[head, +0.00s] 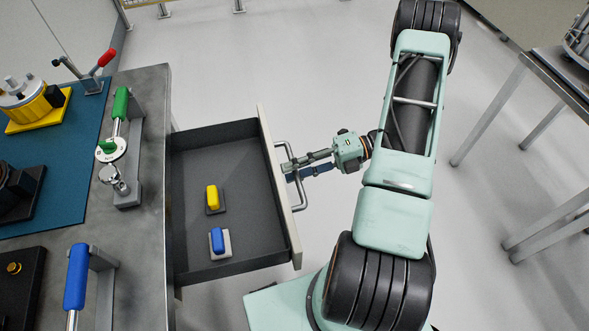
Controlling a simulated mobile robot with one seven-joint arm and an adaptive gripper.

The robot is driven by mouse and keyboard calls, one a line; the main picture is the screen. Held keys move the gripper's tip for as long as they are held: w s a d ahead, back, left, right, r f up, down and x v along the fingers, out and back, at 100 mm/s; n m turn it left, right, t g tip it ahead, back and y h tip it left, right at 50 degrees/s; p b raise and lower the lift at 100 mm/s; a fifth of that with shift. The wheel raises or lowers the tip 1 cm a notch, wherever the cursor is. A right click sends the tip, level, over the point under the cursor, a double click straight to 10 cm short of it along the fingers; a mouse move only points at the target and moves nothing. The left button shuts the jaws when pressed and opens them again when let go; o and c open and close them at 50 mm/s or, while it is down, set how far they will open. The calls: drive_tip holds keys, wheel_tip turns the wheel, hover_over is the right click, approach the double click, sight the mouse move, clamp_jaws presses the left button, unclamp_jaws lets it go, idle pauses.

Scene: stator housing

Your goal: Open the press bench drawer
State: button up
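The press bench drawer (222,263) stands pulled out from the right side of the bench (151,235). Inside it lie a yellow-topped block (212,197) and a blue-topped block (218,240). The drawer's cream front panel (281,195) carries a grey bar handle (299,196). My gripper (292,170) is at the handle from the right, its fingers pointing left at the bar. The fingers overlap the handle in this view. It is too small to tell whether they are closed on it.
On the bench are a blue mat (62,205), a green-handled clamp (120,103), a red-handled lever (105,58) and a blue-handled lever (76,275). A metal-legged table (540,75) stands at the right. The floor beyond the drawer is clear.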

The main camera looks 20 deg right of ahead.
drive_tip(key=v, duration=1.2)
drive_tip(key=shift+s+d, duration=0.1)
idle(0.6)
